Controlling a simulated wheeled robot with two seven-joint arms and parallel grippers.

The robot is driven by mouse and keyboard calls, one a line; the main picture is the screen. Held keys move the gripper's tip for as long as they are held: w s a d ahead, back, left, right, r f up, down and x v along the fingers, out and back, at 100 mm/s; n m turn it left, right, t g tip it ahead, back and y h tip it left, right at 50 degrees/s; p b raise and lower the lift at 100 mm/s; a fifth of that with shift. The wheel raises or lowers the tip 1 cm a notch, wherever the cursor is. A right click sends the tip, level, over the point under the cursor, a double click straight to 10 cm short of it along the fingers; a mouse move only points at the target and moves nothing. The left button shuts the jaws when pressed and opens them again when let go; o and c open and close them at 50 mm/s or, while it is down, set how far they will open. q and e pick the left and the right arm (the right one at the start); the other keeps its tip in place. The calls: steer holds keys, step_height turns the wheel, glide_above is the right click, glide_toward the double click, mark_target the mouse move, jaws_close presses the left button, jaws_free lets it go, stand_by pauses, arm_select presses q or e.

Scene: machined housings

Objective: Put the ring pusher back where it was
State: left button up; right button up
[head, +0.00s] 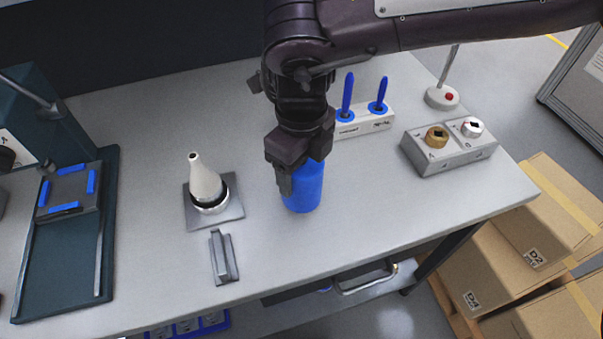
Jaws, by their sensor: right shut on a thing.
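The blue cylinder (304,188), which looks like the ring pusher, is upright at the middle of the grey workbench (270,260). My right gripper (297,172) comes down from above and is shut on it, covering its top and part of its left side. I cannot tell whether its lower end touches the bench. A pale cone (205,182) on a square grey base plate (228,212) stands to the left of the pusher. My left gripper is not in view.
A small grey block (223,257) lies in front of the cone. Behind the pusher, a white holder (365,122) carries two blue-handled tools. A grey block with brass and silver fittings (450,150) sits at right. A dark fixture (70,235) is at left. Boxes (540,210) stand beyond the right edge.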

step_height(320, 180, down, 3)
steer(key=shift+r, duration=0.2)
steer(key=shift+f, duration=0.1)
steer(key=o, duration=1.1)
steer(key=shift+c, duration=0.2)
